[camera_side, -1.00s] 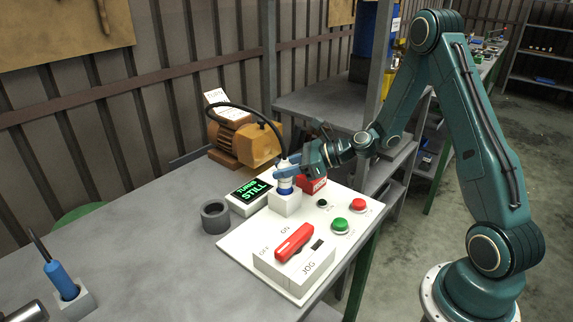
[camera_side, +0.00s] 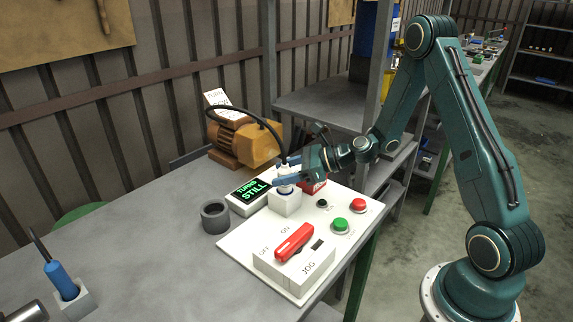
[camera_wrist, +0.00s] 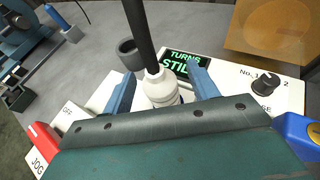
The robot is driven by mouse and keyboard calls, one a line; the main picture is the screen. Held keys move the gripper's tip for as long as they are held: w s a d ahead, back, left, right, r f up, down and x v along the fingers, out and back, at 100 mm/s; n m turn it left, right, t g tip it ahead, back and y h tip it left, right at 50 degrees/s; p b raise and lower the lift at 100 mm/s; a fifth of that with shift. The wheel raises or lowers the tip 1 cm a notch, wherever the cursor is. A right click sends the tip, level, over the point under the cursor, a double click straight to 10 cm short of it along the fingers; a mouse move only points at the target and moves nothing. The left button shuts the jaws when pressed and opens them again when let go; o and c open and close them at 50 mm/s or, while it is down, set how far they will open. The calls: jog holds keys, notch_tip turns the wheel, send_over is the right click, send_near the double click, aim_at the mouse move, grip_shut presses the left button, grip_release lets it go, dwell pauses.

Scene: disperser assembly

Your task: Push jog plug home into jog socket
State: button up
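The white jog plug (camera_wrist: 160,88) stands upright in the white jog socket block (camera_side: 285,205) on the panel, with a thick black cable rising from its top. A sliver of blue shows at its lower part, just above the socket. My gripper (camera_side: 287,171) is around the plug. In the wrist view, my two blue fingers (camera_wrist: 162,90) stand apart on either side of it, with a visible gap at each side. The bottom of the plug and the socket opening are hidden, so I cannot tell the exact depth.
The lit display (camera_side: 248,190) and grey ring (camera_side: 215,216) are left of the socket. A red switch (camera_side: 294,242) on the JOG box, a green button (camera_side: 341,225) and a red button (camera_side: 357,205) are in front. The orange motor (camera_side: 250,142) stands behind.

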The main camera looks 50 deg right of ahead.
jog(key=shift+s+d, duration=0.1)
jog(key=v, duration=1.3)
jog(key=shift+s, duration=0.25)
jog(key=shift+r, duration=0.15)
dwell(0.5)
jog(key=s+a+r+n+g+h, duration=0.35)
jog(key=s+a+n+g, duration=0.25)
jog(key=a+n, duration=0.7)
jog(key=s+r+n+h, duration=0.2)
jog(key=s+r+n, duration=0.2)
jog(key=s+n, duration=0.2)
jog(key=s+d+r+n+h, duration=0.1)
jog(key=s+r+n+h, duration=0.1)
jog(key=s+r+n, duration=0.2)
jog(key=shift+s+d+r+n, duration=0.3)
jog(key=shift+s+n, duration=1.2)
jog(key=shift+n, duration=1.6)
